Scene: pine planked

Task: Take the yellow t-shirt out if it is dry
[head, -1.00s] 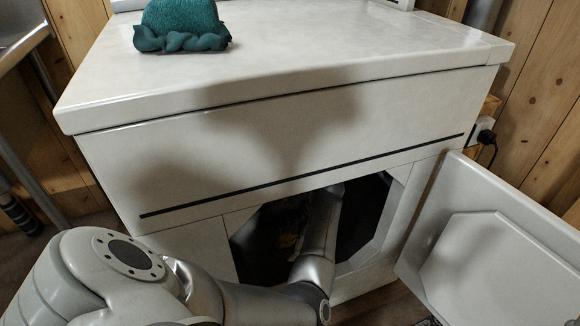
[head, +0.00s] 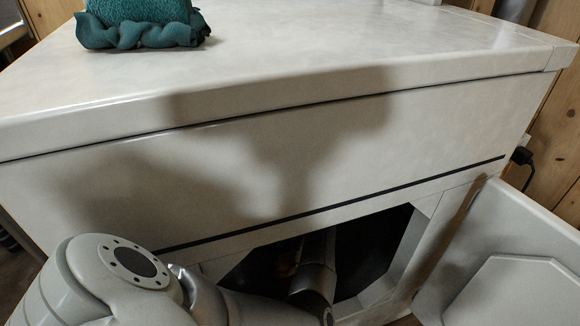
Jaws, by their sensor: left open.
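The white front-loading machine (head: 300,150) fills the view, with its door (head: 510,255) swung open to the right. My left arm comes in from the lower left and reaches through the dark opening (head: 365,255). My left gripper (head: 318,242) is at the far end of that arm, inside the opening. It is open, but its fingers hardly show in the dark. My right gripper is not in view.
A teal knitted hat (head: 142,22) sits on the machine's top at the left. The rest of the top is bare. A black plug and cord (head: 522,156) are at the pine wall on the right.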

